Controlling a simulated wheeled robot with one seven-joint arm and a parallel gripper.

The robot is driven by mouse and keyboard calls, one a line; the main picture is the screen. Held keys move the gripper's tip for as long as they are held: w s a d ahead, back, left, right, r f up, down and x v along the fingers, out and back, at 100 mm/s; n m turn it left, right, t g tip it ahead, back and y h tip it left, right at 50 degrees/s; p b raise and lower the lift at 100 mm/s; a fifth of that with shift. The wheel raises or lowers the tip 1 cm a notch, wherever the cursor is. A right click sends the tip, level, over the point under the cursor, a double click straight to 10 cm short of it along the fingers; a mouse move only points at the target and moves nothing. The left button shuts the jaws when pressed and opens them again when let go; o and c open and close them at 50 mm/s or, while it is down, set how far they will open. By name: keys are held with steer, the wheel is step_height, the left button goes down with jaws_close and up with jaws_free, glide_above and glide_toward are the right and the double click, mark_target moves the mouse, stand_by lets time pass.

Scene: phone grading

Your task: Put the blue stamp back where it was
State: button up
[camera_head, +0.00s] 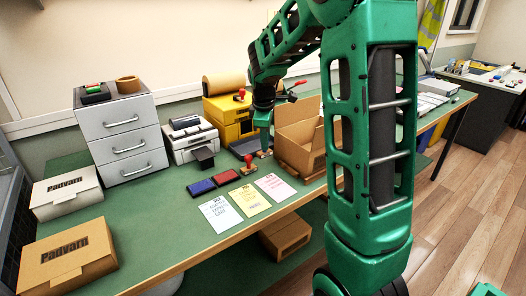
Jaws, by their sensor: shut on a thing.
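My gripper (264,138) is at the back middle of the green table, pointing down and shut on a stamp. Only the stamp's small wooden base (264,154) shows below the fingers; its handle is hidden, so its blue colour cannot be seen. The base is low over the table, and I cannot tell whether it touches. A red-handled stamp (247,167) stands upright just in front and left of it. A blue ink pad (201,187) and a red ink pad (227,178) lie further left.
An open cardboard box (300,150) stands close to the right of my gripper. Three cards, white (220,214), yellow (249,200) and pink (275,188), lie along the front edge. A yellow machine (228,118) and a grey printer (190,140) stand behind.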

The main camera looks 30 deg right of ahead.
steer(key=shift+a+f, duration=0.1)
steer(key=shift+f, duration=1.85)
steer(key=o, duration=0.8)
steer(key=shift+f, duration=0.1)
steer(key=shift+o, duration=0.2)
steer(key=v, duration=1.2)
steer(key=s+a+f+m+g+y, duration=0.1)
steer(key=s+f+m, duration=0.2)
steer(key=s+m, duration=0.5)
steer(key=s+a+f+m+g+y, duration=0.1)
steer(key=s+f+m, duration=0.2)
steer(key=s, duration=2.2)
steer(key=m, duration=0.4)
steer(key=shift+s+a+f+m+y, duration=0.2)
steer(key=shift+s+a+m+y, duration=0.1)
steer(key=shift+m, duration=0.1)
